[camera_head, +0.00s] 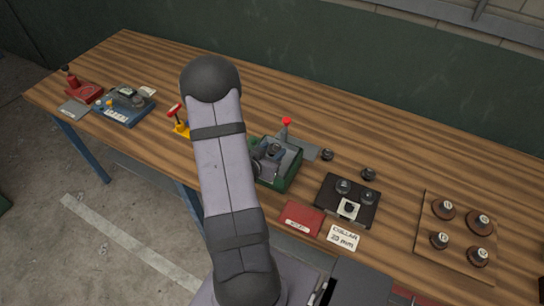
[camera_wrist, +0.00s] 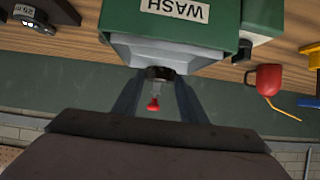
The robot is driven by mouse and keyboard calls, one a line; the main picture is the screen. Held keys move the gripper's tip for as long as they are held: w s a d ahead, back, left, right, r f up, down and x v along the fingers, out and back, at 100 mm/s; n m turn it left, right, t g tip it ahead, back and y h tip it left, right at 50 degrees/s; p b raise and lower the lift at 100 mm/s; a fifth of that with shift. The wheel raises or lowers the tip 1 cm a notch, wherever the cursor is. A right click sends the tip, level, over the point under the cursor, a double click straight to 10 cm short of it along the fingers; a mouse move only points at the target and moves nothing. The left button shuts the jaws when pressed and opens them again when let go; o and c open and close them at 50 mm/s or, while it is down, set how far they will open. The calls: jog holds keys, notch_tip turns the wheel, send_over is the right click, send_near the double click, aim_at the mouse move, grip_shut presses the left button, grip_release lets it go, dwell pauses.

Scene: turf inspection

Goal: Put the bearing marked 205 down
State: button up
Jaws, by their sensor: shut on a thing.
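My gripper (camera_wrist: 158,80) is shut on a dark ring-shaped part, taken as the bearing (camera_wrist: 160,73), seen between its fingertips in the wrist view. No 205 marking can be read on it. The bearing is close to the grey tray of a green-sided station (camera_wrist: 190,46) labelled WASH; whether they touch is unclear. In the head view my arm covers much of my gripper, which is over the left part of the green station (camera_head: 290,180).
A red-knobbed lever (camera_head: 286,122) stands behind the station. Two small dark rings (camera_head: 327,154) (camera_head: 368,174) lie right of it. Nearby are a black plate (camera_head: 330,205), a red box (camera_head: 302,218), a COLLAR 25 mm card (camera_head: 343,237) and a wooden board (camera_head: 462,228) with several parts.

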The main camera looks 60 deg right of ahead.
jog(key=shift+f, duration=1.55)
jog(key=shift+f, duration=0.1)
jog(key=shift+f, duration=0.15)
jog(key=o, duration=1.2)
jog(key=shift+r, duration=0.25)
jog(key=v, duration=0.6)
jog(key=shift+w+a+r, duration=0.1)
jog(key=shift+a+r, duration=0.05)
jog(key=shift+a, duration=0.1)
jog(key=p+v, duration=0.5)
jog(key=p, duration=0.2)
jog(key=shift+a+r, duration=0.1)
jog(key=shift+a, duration=0.1)
